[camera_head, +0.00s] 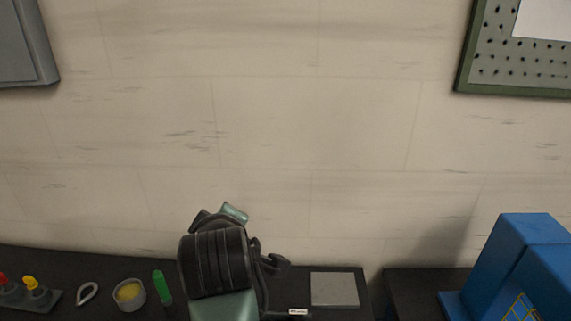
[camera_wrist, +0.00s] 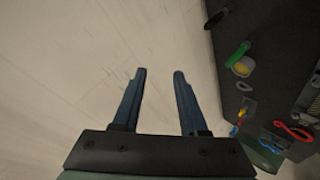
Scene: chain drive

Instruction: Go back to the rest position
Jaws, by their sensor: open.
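My gripper (camera_wrist: 158,75) shows in the wrist view with its two dark blue fingers apart and nothing between them. Behind the fingers is the pale wall or floor surface, clear of objects. In the head view my dark arm with pale green parts rises at the bottom centre in front of the dark bench (camera_head: 210,264); the fingers cannot be made out there. The bench also shows at the right of the wrist view (camera_wrist: 262,70), apart from the fingers.
On the bench are a grey cup with yellow contents (camera_head: 129,293), a green-handled tool (camera_head: 161,287), a pale ring (camera_head: 88,293) and a grey plate (camera_head: 334,289). A blue machine (camera_head: 515,265) stands at the right. A pegboard (camera_head: 520,65) hangs above.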

